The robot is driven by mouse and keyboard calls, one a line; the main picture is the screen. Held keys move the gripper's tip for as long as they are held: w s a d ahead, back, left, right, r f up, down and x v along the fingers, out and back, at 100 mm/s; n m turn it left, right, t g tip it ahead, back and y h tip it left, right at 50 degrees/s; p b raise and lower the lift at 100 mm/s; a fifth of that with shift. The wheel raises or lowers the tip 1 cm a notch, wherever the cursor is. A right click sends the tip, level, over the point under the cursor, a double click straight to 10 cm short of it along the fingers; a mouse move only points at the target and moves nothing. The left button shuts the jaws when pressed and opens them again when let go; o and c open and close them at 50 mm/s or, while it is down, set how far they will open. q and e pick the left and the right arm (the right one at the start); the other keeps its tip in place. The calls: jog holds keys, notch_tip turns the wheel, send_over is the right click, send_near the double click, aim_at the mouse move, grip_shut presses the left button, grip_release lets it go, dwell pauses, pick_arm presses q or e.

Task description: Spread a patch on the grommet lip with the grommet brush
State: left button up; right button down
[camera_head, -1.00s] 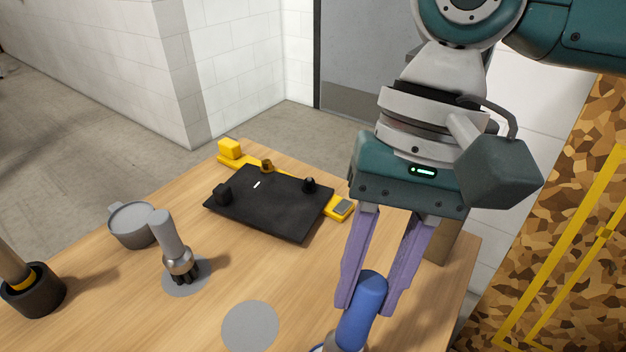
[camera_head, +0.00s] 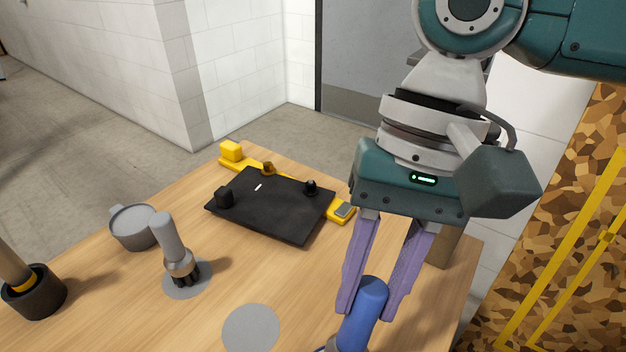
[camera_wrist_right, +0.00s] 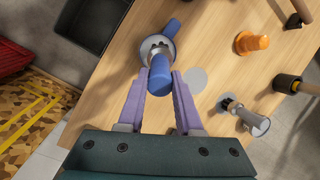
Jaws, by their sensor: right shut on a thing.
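My right gripper (camera_head: 370,312) is shut on the blue handle (camera_head: 365,312) of an upright tool above the wooden table. The wrist view also shows the blue handle (camera_wrist_right: 160,75) between the purple fingers (camera_wrist_right: 160,90), with a pale round part (camera_wrist_right: 157,47) beyond it. The tool's lower end is cut off in the head view, so I cannot tell whether it has bristles. A second brush, with a grey handle (camera_head: 168,236) and dark bristles, stands tilted on a grey disc (camera_head: 185,291). I cannot make out which part is the grommet lip. My left gripper is out of view.
A black panel (camera_head: 275,222) with small raised fittings lies on yellow supports at the back. A grey cup (camera_head: 133,232) and a black holder (camera_head: 38,298) with a wooden handle stand left. A bare grey disc (camera_head: 250,328) lies at the front. An orange piece (camera_wrist_right: 254,42) shows in the wrist view.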

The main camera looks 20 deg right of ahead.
jog(key=shift+f, duration=0.3)
dwell(0.8)
jog(key=shift+f+p, duration=0.1)
jog(key=shift+p, duration=0.3)
dwell(0.8)
dwell(0.6)
notch_tip(320, 180, up, 7)
jog(key=p, duration=0.9)
dwell(0.7)
